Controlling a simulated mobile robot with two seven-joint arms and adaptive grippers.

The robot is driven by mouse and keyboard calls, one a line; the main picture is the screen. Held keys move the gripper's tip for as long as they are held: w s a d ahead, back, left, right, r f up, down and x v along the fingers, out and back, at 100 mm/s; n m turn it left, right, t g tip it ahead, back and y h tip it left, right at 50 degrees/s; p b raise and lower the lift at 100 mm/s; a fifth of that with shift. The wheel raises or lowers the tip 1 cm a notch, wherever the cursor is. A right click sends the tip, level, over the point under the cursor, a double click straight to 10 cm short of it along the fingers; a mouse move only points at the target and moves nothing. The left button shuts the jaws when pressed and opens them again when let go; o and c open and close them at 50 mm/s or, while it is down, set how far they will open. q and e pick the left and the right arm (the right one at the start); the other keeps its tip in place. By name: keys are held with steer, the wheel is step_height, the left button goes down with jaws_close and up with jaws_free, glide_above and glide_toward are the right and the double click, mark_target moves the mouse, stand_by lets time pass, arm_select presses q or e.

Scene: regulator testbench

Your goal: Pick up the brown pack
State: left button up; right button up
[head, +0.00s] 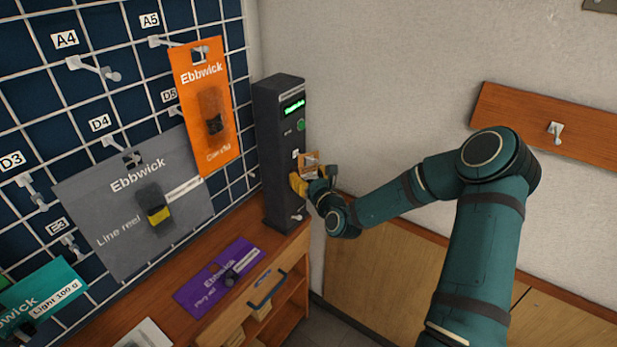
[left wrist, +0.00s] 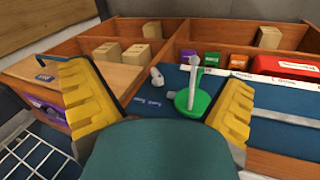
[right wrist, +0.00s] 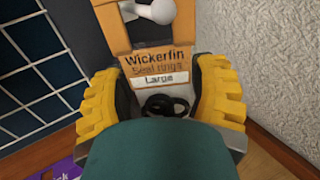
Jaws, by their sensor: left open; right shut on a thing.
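The brown pack (right wrist: 160,62) reads "Wickerfin Seal rings Large" in the right wrist view, with black rings (right wrist: 165,105) low on it. A white hook with a round tip (right wrist: 155,11) shows at its top; I cannot tell whether the pack hangs on it. My right gripper (right wrist: 162,95) is shut on the pack, a yellow finger at each side. In the head view the pack (head: 311,162) is small and partly hidden by my right gripper (head: 313,184), close beside the dark post. My left gripper (left wrist: 163,78) is open and empty in the left wrist view.
The dark post (head: 278,130) with a green display stands on the wooden bench (head: 225,222). Left is a grid wall with hooks and orange (head: 207,110), grey (head: 120,215) and teal packs. A purple pack (head: 218,277) lies on the bench. A green stand (left wrist: 192,103) shows near my left gripper.

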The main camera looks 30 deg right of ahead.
steer(key=shift+r, duration=0.5)
steer(key=shift+s+d+r, duration=0.1)
steer(key=shift+s+d, duration=0.05)
steer(key=shift+s, duration=0.2)
steer(key=s+d+p, duration=0.1)
steer(key=s+d, duration=0.1)
steer(key=s, duration=0.6)
steer(key=s+d+p, duration=0.2)
steer(key=s, duration=0.6)
steer(key=shift+s+d, duration=0.3)
steer(key=shift+s, duration=0.05)
